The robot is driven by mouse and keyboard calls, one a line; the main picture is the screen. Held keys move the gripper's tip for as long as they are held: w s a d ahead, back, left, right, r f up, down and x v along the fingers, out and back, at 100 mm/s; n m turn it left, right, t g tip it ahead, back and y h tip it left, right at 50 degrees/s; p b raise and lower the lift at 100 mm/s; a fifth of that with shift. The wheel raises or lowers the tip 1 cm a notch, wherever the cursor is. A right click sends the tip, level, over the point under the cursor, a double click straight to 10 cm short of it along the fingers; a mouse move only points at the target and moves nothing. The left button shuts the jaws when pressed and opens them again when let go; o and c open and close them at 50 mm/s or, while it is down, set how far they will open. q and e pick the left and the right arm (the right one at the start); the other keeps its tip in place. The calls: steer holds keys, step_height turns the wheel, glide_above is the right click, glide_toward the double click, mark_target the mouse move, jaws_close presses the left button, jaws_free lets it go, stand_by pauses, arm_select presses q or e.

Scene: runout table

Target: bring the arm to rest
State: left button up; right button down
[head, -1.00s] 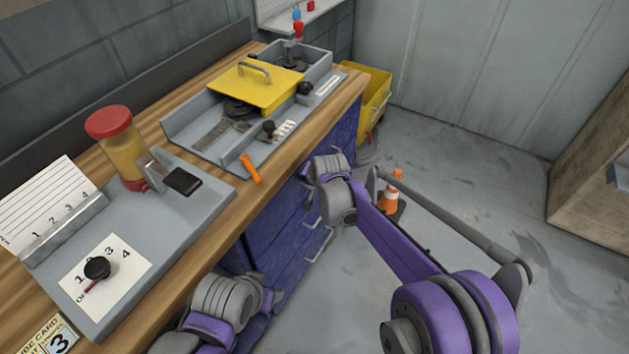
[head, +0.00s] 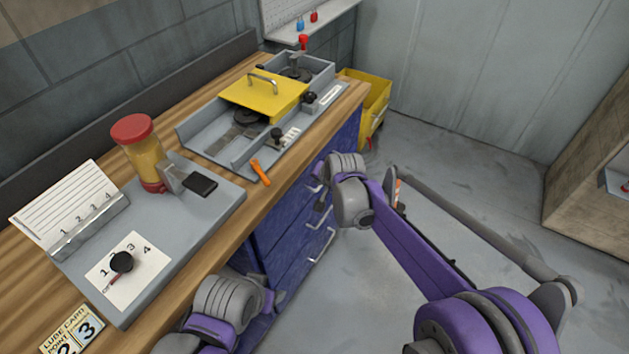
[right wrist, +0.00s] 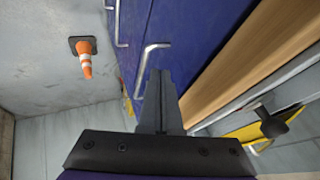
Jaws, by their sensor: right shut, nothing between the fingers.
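My right arm (head: 405,240) reaches in from the lower right of the head view, with its grey wrist joints (head: 350,195) beside the blue drawer front. In the right wrist view my right gripper (right wrist: 160,85) is shut and empty. Its fingers point along the blue drawers (right wrist: 185,45), overlapping a drawer handle in the picture; I cannot tell whether they touch. Part of my left arm (head: 225,305) shows at the bottom of the head view, beside the bench front. Its gripper is not visible.
The wooden bench (head: 225,240) carries a grey panel with a dial (head: 122,262), a red-topped jar (head: 140,150) and a yellow-lidded fixture (head: 262,95). An orange cone (right wrist: 84,58) stands on the floor. A yellow bin (head: 372,100) stands past the bench. Open floor lies right.

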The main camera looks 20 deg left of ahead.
steer(key=s+d+r+h+p, duration=0.1)
steer(key=s+d+r, duration=0.4)
steer(key=d, duration=0.4)
steer(key=s+d+r+h+p, duration=0.15)
steer(key=s+d+r, duration=0.35)
steer(key=d, duration=0.5)
steer(key=s+d+f+n+h+p, duration=0.1)
steer(key=s+d, duration=0.5)
steer(key=s, duration=0.5)
steer(key=s+d+f+n+p, duration=0.1)
steer(key=s+d+f+p, duration=0.1)
steer(key=s+d, duration=0.5)
steer(key=s, duration=0.3)
steer(key=shift+s+d+f+g+h, duration=0.15)
steer(key=shift+s+g+h, duration=0.15)
steer(key=shift+s+h, duration=0.1)
